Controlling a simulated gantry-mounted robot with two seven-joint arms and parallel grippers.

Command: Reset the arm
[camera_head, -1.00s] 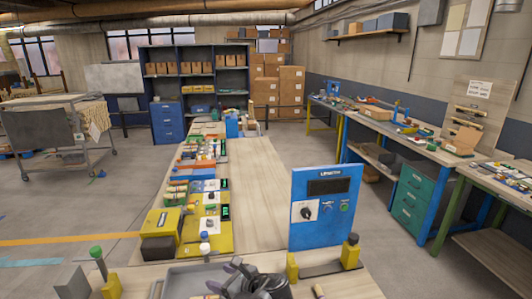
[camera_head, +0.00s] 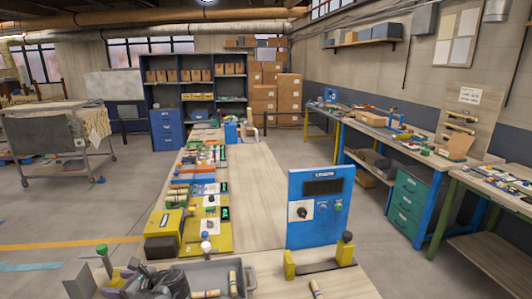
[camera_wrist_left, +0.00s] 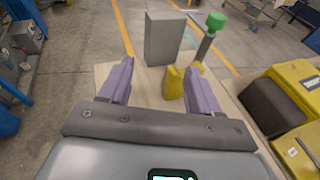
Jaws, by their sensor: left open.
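My left gripper (camera_head: 120,275) is low at the front left of the head view, above the near end of the bench, beside a grey tray. Its lilac fingers stand wide apart in the left wrist view (camera_wrist_left: 157,82), with nothing between them. Beyond the fingertips there are a grey block (camera_wrist_left: 163,38), a yellow piece (camera_wrist_left: 172,82) and a post with a green knob (camera_wrist_left: 216,21). The green knob also shows in the head view (camera_head: 101,248). My right gripper is in neither view.
The grey tray (camera_head: 205,268) holds striped wooden pieces (camera_head: 233,283). A blue control panel (camera_head: 320,207) stands upright to its right, behind a yellow-ended holder (camera_head: 290,265). A yellow box (camera_head: 165,223) stands at the left. The long bench (camera_head: 255,190) is clear along its right side.

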